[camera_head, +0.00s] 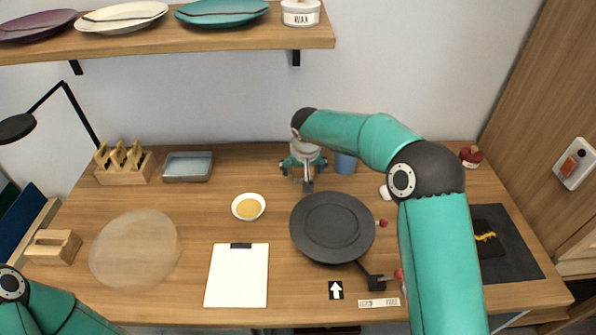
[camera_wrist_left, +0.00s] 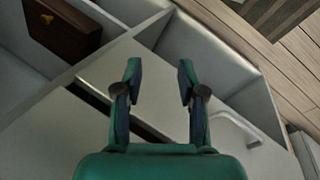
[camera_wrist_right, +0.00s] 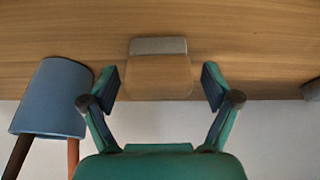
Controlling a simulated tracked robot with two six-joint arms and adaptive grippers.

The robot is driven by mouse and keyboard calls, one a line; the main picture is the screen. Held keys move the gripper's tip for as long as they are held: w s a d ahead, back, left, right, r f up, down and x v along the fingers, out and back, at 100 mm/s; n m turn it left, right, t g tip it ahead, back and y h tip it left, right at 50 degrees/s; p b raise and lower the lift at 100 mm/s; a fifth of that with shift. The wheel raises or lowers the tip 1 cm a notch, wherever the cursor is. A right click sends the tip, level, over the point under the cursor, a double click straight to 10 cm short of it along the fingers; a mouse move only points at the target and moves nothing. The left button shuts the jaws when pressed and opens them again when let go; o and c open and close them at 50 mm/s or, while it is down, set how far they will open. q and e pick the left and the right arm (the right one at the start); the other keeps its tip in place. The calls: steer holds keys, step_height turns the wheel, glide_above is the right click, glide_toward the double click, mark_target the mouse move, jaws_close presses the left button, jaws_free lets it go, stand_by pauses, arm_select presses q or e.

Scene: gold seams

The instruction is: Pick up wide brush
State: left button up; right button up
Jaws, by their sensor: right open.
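A flat, wide piece with a wood-coloured body and a grey band, which looks like the wide brush (camera_wrist_right: 160,77), shows in the right wrist view. It lies between the fingers of my right gripper (camera_wrist_right: 160,94), with a gap on both sides. That gripper is open and also shows in the head view (camera_head: 303,165) near the back of the table, where the brush is mostly hidden by it. My left gripper (camera_wrist_left: 158,82) is open and empty in the left wrist view, over a pale compartmented unit. It is outside the head view.
A blue cup (camera_wrist_right: 50,98) with handles in it stands close beside my right gripper. A dark round plate (camera_head: 332,222), a yellow-filled bowl (camera_head: 249,207), a clipboard (camera_head: 237,277) and a grey tray (camera_head: 188,167) occupy the table. A shelf (camera_head: 170,42) hangs above.

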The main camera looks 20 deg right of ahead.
steer(key=shift+w+f, duration=0.2)
steer(key=shift+f, duration=0.25)
steer(key=c, duration=1.2)
step_height(320, 180, up, 10)
steer(key=shift+r, duration=0.1)
